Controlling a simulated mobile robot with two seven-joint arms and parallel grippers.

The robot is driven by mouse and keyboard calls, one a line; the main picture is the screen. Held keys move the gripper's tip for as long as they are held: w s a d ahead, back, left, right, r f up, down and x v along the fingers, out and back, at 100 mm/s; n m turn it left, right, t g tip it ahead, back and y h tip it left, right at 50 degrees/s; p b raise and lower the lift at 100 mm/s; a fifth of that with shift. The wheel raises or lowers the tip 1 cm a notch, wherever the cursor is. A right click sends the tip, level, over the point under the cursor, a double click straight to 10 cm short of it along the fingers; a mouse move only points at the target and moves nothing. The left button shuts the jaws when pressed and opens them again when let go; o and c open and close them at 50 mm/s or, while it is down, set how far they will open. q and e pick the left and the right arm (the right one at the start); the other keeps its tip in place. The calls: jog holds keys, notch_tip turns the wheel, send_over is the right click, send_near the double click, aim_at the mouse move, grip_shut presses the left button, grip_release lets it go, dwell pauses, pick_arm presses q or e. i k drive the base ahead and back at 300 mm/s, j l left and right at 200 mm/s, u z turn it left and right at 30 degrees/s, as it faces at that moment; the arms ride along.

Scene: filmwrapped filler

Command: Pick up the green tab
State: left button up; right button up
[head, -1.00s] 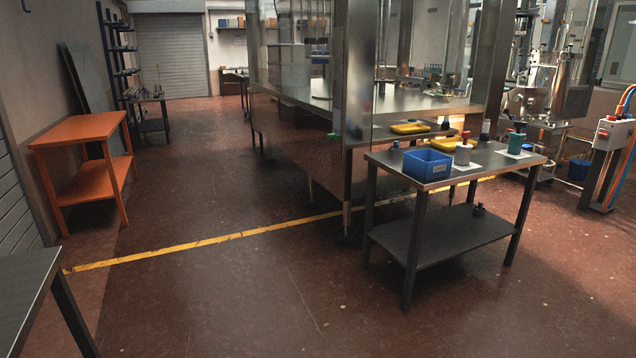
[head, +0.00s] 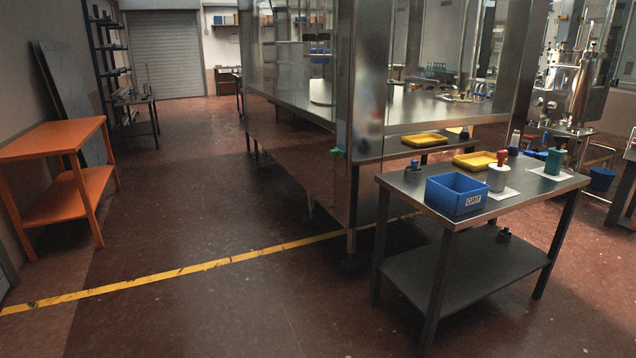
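I cannot make out a thing that is surely the green tab. A small green piece (head: 337,152) shows at the lower corner of the glass-walled machine. A teal-green object (head: 553,162) stands upright on a white sheet (head: 549,174) at the right of the near metal table (head: 400,183). A blue bin (head: 456,195) with a white label is at the table's front. Neither of my grippers shows.
A dark item (head: 505,234) sits on the lower shelf (head: 460,275). An orange table (head: 52,139) stands at left. The big machine (head: 300,150) blocks the middle. The floor (head: 200,220) between is clear.

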aim_at(336, 151)
jog(key=i, duration=3.5)
